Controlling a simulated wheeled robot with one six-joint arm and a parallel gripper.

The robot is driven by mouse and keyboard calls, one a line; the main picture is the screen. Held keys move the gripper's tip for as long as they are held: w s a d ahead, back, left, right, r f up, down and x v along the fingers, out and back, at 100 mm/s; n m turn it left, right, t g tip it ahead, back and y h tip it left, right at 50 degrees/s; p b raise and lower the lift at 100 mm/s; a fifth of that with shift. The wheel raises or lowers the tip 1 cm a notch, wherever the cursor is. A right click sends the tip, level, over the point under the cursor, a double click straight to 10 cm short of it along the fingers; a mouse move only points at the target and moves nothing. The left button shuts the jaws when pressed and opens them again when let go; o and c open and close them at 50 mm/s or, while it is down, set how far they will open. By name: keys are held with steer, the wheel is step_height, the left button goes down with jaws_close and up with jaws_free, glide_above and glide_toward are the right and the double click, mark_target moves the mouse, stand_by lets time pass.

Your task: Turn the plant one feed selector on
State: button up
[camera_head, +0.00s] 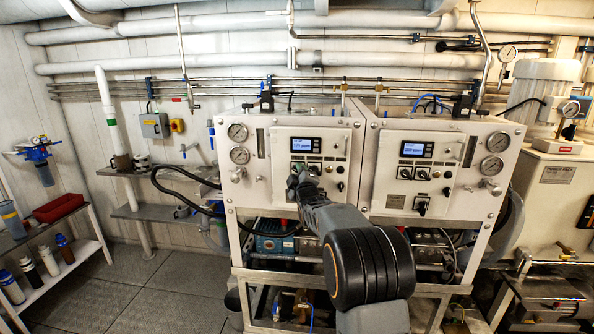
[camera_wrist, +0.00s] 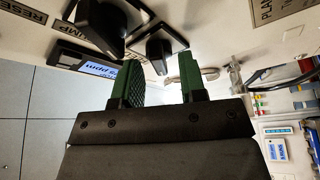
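The left plant panel (camera_head: 335,147) carries a lit display (camera_head: 306,145) with black selector knobs below it. My gripper (camera_head: 297,180) is at these knobs and covers part of them. In the wrist view, my gripper (camera_wrist: 160,78) is open, its two green-padded fingers apart. A black selector knob (camera_wrist: 158,48) on a square plate lies ahead, between the fingertips; I cannot tell whether they touch it. A larger-looking black knob (camera_wrist: 100,25) is beside it, near a label reading "UMP". The feed label is not readable, and the knob's setting is unclear.
A matching right panel (camera_head: 425,165) has its own display and knobs. Gauges (camera_head: 238,132) sit left of the left panel. In the wrist view, the lit display (camera_wrist: 100,68) is close to the left finger. A shelf (camera_head: 75,262) with bottles stands at far left, with clear floor beside it.

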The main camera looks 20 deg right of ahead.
steer(key=shift+w, duration=0.3)
jaws_close()
stand_by(0.3)
